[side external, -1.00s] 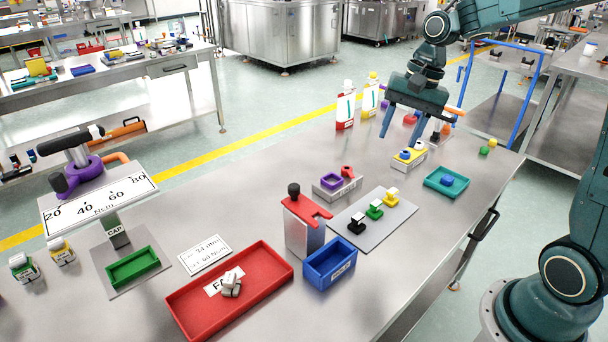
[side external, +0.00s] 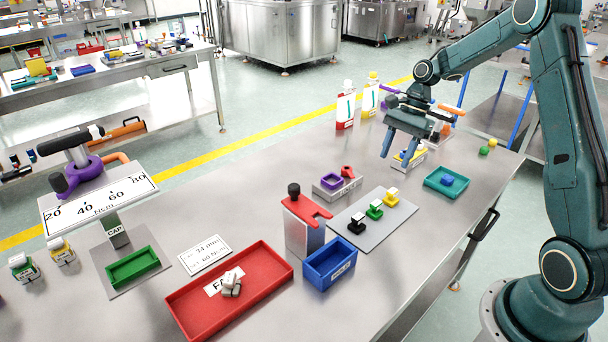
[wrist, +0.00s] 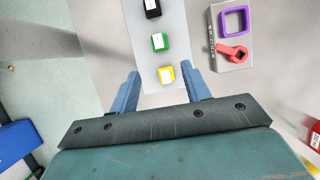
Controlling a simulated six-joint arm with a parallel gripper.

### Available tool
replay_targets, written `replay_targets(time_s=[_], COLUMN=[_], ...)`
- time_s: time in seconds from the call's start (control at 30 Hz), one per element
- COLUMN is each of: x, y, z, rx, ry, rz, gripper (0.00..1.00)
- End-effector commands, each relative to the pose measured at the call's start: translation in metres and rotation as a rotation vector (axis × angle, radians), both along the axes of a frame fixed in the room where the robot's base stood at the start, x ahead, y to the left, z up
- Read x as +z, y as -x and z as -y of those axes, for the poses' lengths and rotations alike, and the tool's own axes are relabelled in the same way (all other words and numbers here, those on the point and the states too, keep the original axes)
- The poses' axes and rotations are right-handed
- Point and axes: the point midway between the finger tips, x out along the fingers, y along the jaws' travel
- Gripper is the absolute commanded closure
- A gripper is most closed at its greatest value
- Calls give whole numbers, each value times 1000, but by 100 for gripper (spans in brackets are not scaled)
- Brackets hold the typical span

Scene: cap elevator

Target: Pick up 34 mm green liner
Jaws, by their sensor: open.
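The green liner (side external: 375,209), a small green block with a white label on top, stands on a grey mat (side external: 350,233) between a black and a yellow one. It also shows in the wrist view (wrist: 160,42), beyond the fingertips. My gripper (side external: 396,160) is open and empty, above the table behind the mat in the side view. In the wrist view my gripper (wrist: 160,72) has the yellow liner (wrist: 166,75) showing between its fingertips and the black liner (wrist: 152,8) at the top edge. Nothing hides the green liner.
A grey holder (side external: 337,187) with a purple ring and a red part stands beside the mat. A blue bin (side external: 330,262), a red tray (side external: 190,313) and a teal tray (side external: 446,182) are nearby. Bottles (side external: 346,108) stand at the table's far edge.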

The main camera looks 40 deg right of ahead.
Motion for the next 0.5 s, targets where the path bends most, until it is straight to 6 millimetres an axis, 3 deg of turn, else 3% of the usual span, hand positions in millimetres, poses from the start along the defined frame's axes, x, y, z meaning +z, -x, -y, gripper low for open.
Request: replay_targets(time_s=[0.27, 0.5], x=[-17, -50], y=[0, 1], z=[-8, -22], rx=[2, 3], ry=[-2, -2], rz=[-2, -3], gripper=[53, 53])
